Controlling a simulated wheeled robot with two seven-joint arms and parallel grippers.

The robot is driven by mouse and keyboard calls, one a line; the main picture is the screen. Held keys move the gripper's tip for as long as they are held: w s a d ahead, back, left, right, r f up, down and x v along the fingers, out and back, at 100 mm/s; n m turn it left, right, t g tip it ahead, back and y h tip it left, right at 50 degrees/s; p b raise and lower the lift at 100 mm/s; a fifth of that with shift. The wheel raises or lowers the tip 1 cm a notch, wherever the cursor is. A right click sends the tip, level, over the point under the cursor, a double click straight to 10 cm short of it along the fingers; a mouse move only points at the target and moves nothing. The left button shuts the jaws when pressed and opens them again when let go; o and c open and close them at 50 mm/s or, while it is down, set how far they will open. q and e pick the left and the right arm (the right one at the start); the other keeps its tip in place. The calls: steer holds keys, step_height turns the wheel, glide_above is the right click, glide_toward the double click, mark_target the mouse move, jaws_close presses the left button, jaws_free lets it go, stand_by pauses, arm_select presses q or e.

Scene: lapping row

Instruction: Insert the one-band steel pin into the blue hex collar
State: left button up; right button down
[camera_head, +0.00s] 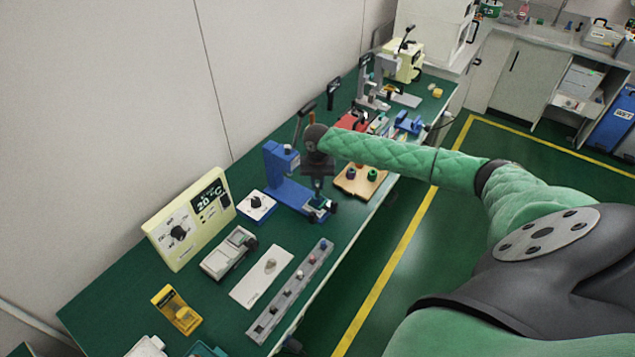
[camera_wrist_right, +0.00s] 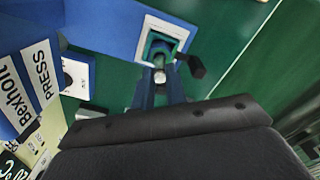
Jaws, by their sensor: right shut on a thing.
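My right gripper (camera_head: 318,188) is at the blue press (camera_head: 285,180), just above its front foot. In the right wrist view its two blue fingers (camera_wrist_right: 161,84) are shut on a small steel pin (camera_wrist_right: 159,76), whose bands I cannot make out. The pin tip points toward a white-edged square nest (camera_wrist_right: 165,38) on the press, with a blue-green part inside (camera_wrist_right: 159,46). That part may be the blue hex collar; its shape is partly hidden. I cannot tell whether the pin touches it. My left gripper is not in view.
A grey rack (camera_head: 290,291) with several small pieces and a white plate (camera_head: 261,279) lie nearer. A wooden board (camera_head: 357,187) with coloured collars is right of the press. A black knob (camera_wrist_right: 192,66) sits beside the nest. The table's edge runs along the right.

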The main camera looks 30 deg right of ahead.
mark_target(317, 185)
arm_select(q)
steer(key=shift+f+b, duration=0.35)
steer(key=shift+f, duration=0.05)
arm_select(e)
steer(key=shift+f, duration=1.1)
steer(key=c, duration=1.3)
jaws_free()
steer(key=shift+c, duration=0.2)
steer(key=shift+r+b, duration=0.3)
steer(key=shift+b, duration=0.05)
step_height(317, 185, up, 5)
steer(key=b, duration=0.2)
steer(key=shift+r+b, duration=0.2)
steer(key=shift+b, duration=0.1)
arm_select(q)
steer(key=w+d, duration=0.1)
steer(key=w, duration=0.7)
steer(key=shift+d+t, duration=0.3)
arm_select(e)
steer(key=shift+r, duration=0.9)
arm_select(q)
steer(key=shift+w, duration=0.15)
